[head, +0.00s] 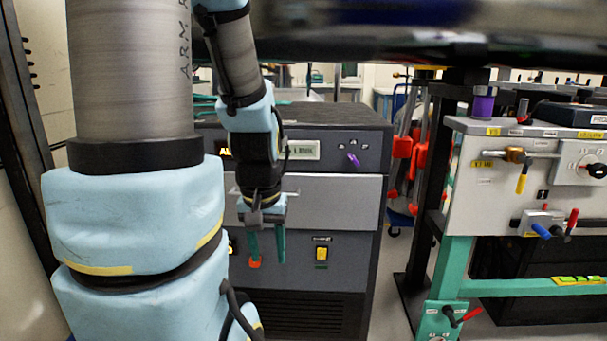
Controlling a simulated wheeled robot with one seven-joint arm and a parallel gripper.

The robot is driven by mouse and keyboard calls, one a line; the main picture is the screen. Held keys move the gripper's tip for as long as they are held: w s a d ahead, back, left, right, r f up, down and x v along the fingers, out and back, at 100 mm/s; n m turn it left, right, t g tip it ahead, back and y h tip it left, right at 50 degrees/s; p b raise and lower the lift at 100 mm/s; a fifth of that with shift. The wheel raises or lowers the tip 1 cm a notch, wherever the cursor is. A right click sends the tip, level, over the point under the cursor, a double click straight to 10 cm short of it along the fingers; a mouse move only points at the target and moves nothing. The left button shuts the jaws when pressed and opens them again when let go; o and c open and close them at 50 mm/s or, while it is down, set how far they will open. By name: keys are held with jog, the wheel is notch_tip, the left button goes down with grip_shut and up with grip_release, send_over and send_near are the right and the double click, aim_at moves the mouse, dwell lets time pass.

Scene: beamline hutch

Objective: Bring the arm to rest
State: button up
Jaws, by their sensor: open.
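My arm, with light blue covers and grey ribbed sleeves, fills the left of the head view. Its far end hangs down in front of a dark grey cabinet (345,230). My gripper (267,262) points downward with its two green fingers apart. I see nothing between the fingers. An orange-red part shows by the left fingertip; I cannot tell whether it belongs to the finger or to the cabinet behind. The gap between gripper and cabinet front cannot be judged.
The cabinet has a purple knob (353,160) and a yellow switch (321,254). A grey panel bench (465,200) with valves and levers stands at right on a green frame (455,265). A large dark blurred beam (430,30) crosses the top, close to my arm.

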notch_tip(320, 180, up, 25)
jog(key=p, duration=2.3)
jog(key=shift+w+p, duration=0.15)
jog(key=shift+p, duration=0.15)
